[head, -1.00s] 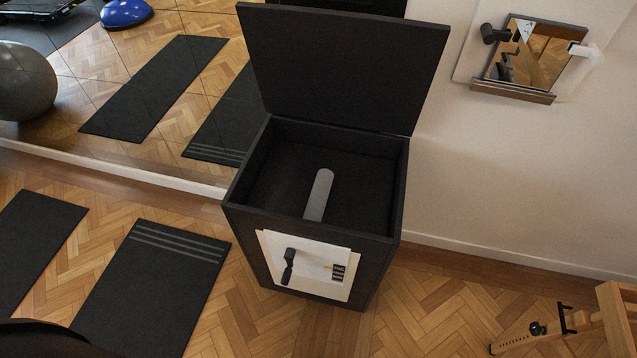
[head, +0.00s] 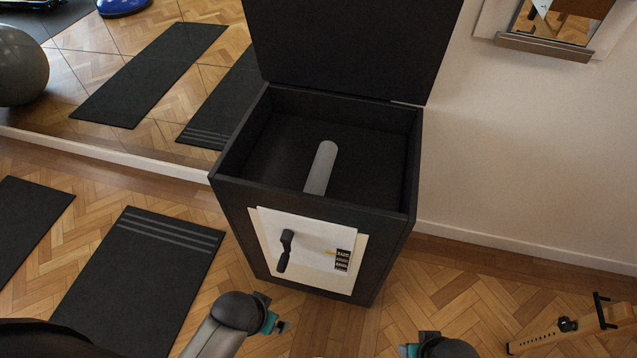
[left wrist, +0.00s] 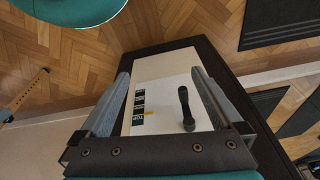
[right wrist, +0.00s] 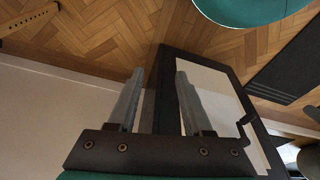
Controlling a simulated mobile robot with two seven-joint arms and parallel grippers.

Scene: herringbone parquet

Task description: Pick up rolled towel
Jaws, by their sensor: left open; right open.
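The rolled towel (head: 321,168) is a grey cylinder inside an open black box (head: 316,205), leaning or lying toward the box's front wall in the head view. Its lower end is hidden by that wall. In the left wrist view my left gripper (left wrist: 157,75) is open and empty, facing the box's front with its white poster. In the right wrist view my right gripper (right wrist: 159,75) is open and empty, facing one edge of the box front. Both grippers are outside the box. The towel is not visible in either wrist view.
The box lid (head: 350,45) stands open against the wall. Black mats (head: 140,270) lie on the parquet at left, before a mirror. A wooden frame (head: 570,330) stands at lower right.

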